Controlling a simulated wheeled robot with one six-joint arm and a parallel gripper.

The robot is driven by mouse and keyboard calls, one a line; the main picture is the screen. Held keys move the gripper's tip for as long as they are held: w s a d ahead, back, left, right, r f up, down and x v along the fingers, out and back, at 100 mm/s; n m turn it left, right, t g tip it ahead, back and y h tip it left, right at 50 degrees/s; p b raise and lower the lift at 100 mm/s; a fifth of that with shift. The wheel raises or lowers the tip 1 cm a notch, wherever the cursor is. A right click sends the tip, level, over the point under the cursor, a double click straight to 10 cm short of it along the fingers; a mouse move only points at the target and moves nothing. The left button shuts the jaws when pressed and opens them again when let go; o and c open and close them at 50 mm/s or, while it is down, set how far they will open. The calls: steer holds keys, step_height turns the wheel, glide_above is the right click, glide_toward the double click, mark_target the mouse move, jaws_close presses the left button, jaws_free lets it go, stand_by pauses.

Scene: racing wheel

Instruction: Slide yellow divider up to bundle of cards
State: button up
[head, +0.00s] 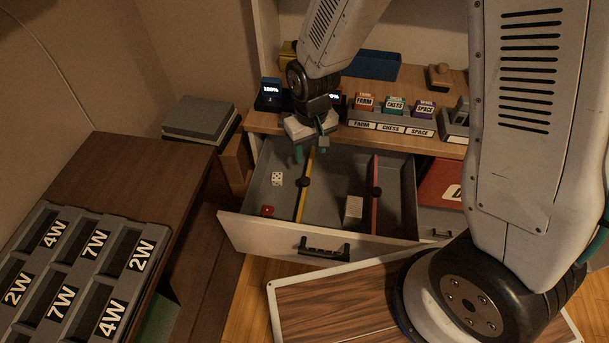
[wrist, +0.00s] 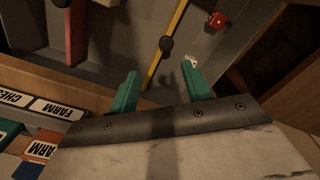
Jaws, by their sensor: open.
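The yellow divider (head: 300,205) runs front to back in the open drawer and carries a dark round knob (head: 304,182). In the wrist view the yellow divider (wrist: 177,25) shows its knob (wrist: 166,43) ahead of my fingers. The bundle of cards (head: 353,208) lies to the right of it, close to the red divider (head: 374,215), with bare floor between. My gripper (head: 311,149) is open above the back of the drawer. In the wrist view my gripper (wrist: 161,85) has its teal fingers on either side of the divider's line, short of the knob; whether they touch it I cannot tell.
A white die (head: 277,179) and a red die (head: 267,211) lie in the left compartment. A desk top with a rack of labelled card boxes (head: 391,125) stands behind the drawer. The drawer front has a black handle (head: 324,247). A slotted tray (head: 75,265) is at the left.

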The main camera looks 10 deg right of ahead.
mark_target(304, 180)
steer(key=f, duration=0.3)
steer(key=a+f, duration=0.1)
steer(key=f, duration=0.7)
steer(key=shift+a+f, duration=0.15)
steer(key=shift+f, duration=0.05)
jaws_close()
steer(key=shift+a, duration=0.1)
